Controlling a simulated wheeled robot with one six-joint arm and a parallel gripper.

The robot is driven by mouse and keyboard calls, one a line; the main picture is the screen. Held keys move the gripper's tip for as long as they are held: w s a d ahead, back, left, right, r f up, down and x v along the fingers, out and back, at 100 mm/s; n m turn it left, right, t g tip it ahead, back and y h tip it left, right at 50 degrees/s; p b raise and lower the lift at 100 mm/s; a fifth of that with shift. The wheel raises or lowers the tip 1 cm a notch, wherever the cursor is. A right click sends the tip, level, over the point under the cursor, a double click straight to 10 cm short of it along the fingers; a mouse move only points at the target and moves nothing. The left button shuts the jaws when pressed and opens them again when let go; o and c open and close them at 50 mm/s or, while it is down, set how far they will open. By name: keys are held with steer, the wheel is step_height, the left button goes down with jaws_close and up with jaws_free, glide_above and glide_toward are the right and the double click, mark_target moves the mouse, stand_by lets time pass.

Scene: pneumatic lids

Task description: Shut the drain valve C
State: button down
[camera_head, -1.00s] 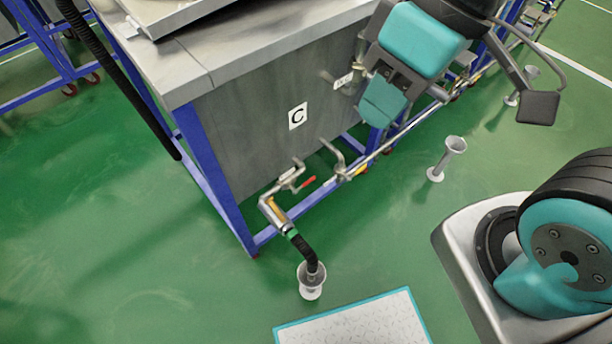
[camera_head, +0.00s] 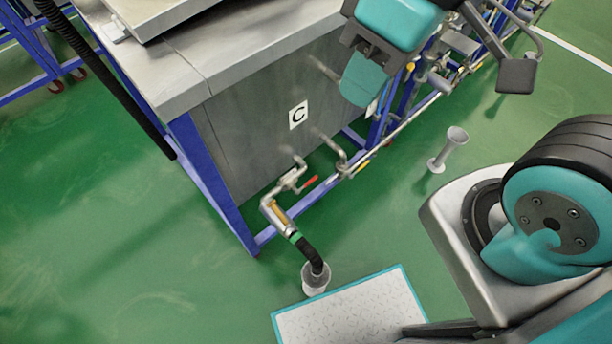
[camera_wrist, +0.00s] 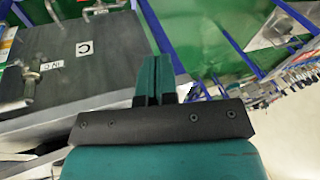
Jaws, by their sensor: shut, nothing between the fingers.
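Drain valve C (camera_head: 290,180) is on a bent metal pipe low at the near end of the steel tank, below the "C" label (camera_head: 299,115). Its red-tipped lever (camera_head: 311,181) sticks out to the right. Below it, the pipe leads through a brass-coloured section to a black hose (camera_head: 310,256) ending in a grey floor funnel (camera_head: 315,281). My gripper (camera_head: 357,88) is above and right of the valve, in front of the tank side, clear of the lever. In the wrist view my gripper (camera_wrist: 155,68) has its teal fingers together, with nothing between them.
The tank (camera_head: 240,120) stands on a blue frame (camera_head: 208,190). A second pipe with a yellow-tipped lever (camera_head: 362,168) is just right of the valve. Another floor funnel (camera_head: 448,148) stands farther right. A teal-edged white mat (camera_head: 350,310) lies in front. Green floor is open between them.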

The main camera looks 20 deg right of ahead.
steer(key=w+d+f+m+h+b, duration=0.1)
steer(key=w+f+b, duration=0.65)
steer(key=f, duration=0.35)
steer(key=w+f+h+b, duration=0.1)
steer(key=w+f+b, duration=0.6)
steer(key=f, duration=0.4)
steer(key=m+h+b, duration=0.2)
steer(key=b, duration=1.1)
glide_above(312, 179)
step_height(312, 179, down, 24)
steer(key=f, duration=0.1)
steer(key=shift+r+n, duration=0.3)
step_height(312, 179, down, 14)
steer(key=b, duration=0.4)
